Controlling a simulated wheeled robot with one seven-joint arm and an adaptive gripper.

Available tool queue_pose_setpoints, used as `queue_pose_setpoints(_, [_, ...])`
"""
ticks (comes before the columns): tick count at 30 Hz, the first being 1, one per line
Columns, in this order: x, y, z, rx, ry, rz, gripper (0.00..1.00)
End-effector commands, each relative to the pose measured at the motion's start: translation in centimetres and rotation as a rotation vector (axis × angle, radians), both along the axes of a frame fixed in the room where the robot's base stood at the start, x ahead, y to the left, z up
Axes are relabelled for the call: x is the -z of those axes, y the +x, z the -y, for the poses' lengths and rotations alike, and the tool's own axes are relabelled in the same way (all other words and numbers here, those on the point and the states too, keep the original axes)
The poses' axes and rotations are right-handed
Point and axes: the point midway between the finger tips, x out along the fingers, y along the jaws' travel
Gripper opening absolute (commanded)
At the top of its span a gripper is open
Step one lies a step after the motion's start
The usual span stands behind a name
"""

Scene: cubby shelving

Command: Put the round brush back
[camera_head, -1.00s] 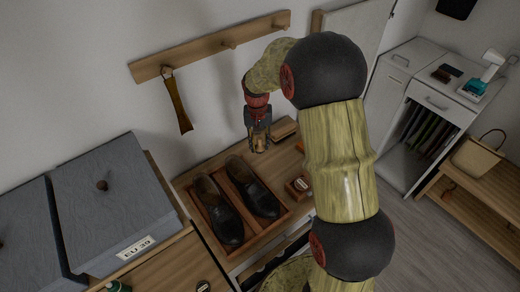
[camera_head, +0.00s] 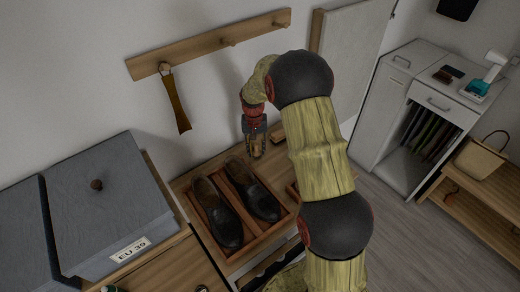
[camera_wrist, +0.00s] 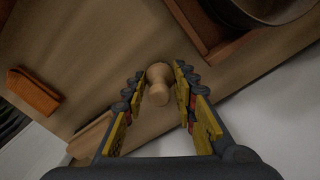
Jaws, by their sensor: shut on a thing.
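My gripper (camera_head: 257,145) hangs over the back of the wooden bench top, near the wall and behind the shoe tray. In the wrist view its yellow-padded fingers (camera_wrist: 168,98) close around a pale wooden knob-shaped piece, which I take to be the handle of the round brush (camera_wrist: 158,80). The brush shows only as a small brownish shape between the fingers in the head view. Its bristles are hidden, and I cannot tell whether it touches the bench top.
A wooden tray (camera_head: 251,247) holds two dark shoes (camera_head: 219,212). An orange-brown block (camera_wrist: 33,92) and a pale wooden block (camera_wrist: 92,136) lie near the gripper. A shoehorn (camera_head: 175,103) hangs from the wall peg rail (camera_head: 205,45). A grey box (camera_head: 110,205) stands left.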

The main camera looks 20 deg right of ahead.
Motion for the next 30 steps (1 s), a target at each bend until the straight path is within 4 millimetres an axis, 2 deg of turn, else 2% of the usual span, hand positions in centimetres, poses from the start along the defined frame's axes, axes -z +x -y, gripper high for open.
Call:
queue_pose_setpoints(8, [0.5,0.0,0.0,0.000,0.000,-0.001,0.01])
queue_pose_setpoints(9, [0.4,0.0,0.0,0.000,0.000,-0.001,0.30])
queue_pose_setpoints(17, [0.4,0.0,0.0,0.000,0.000,-0.001,0.45])
queue_pose_setpoints(26, [0.4,0.0,0.0,0.000,0.000,-0.001,0.46])
queue_pose_setpoints(30, [-0.6,0.0,0.0,0.000,0.000,0.001,0.46])
